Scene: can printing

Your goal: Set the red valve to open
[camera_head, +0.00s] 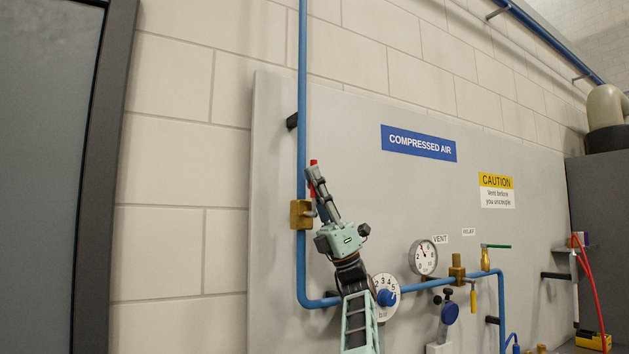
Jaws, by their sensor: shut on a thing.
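The red valve has a brass body (300,214) on the vertical blue pipe at the left of the grey panel. Its red handle (313,163) shows at the tip of my gripper and stands roughly upright, close beside the pipe. My gripper (317,180) reaches up from below and is shut on the red handle. The fingers cover most of the handle, and its joint to the brass body is partly hidden.
My arm passes close to a numbered dial with a blue knob (387,297). To the right are a pressure gauge (423,257), a brass fitting (457,271) and a green-handled valve (486,259). A dark cabinet edge (103,180) stands at left.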

